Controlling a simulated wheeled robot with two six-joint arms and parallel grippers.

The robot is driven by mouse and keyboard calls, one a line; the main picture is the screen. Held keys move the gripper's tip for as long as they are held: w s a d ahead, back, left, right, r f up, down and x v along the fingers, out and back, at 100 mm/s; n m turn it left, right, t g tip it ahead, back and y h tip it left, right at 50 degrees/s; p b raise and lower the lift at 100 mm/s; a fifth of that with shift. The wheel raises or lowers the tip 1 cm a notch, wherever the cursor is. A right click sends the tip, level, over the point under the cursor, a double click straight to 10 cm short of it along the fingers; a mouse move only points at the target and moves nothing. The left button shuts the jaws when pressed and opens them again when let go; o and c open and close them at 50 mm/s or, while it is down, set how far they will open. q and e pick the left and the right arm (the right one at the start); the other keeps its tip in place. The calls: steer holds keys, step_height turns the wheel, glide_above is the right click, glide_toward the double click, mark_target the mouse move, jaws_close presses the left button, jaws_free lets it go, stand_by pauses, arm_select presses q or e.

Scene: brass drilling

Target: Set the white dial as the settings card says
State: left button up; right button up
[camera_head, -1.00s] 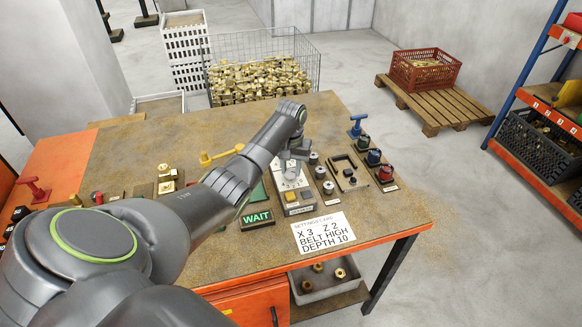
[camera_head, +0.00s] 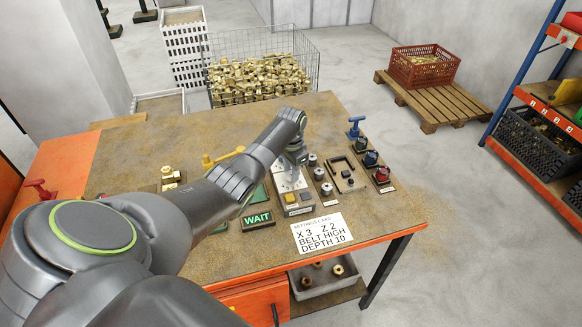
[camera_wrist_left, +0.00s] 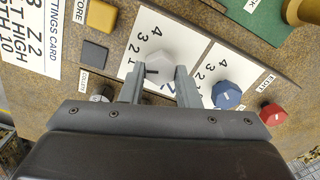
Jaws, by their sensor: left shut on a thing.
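The white dial (camera_wrist_left: 160,65) sits on a white plate numbered 1 to 4 in the left wrist view. My left gripper (camera_wrist_left: 157,82) is shut on it, one finger on each side. A dark mark on the dial points left, roughly toward the 1, partly hidden by a finger. In the head view my left gripper (camera_head: 294,158) is over the white panel (camera_head: 291,184) and hides the dial. The settings card (camera_head: 320,232) reads X 3, Z 2, belt high, depth 10. It also shows in the left wrist view (camera_wrist_left: 35,35). My right gripper is out of view.
A blue dial (camera_wrist_left: 227,95) with its own number scale and a red knob (camera_wrist_left: 272,113) stand to the right. A yellow button (camera_wrist_left: 101,16) and a dark button (camera_wrist_left: 94,55) are to the left. A sign (camera_head: 257,219) reads WAIT. Several knobs crowd the panel's right side.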

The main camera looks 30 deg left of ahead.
arm_select(q)
steer(key=shift+r+m+p, duration=0.1)
steer(key=shift+m+p, duration=0.25)
steer(key=shift+m, duration=1.65)
steer(key=shift+w, duration=0.1)
steer(key=o, duration=1)
steer(key=shift+r, duration=0.55)
step_height(320, 180, up, 16)
steer(key=shift+r, duration=0.15)
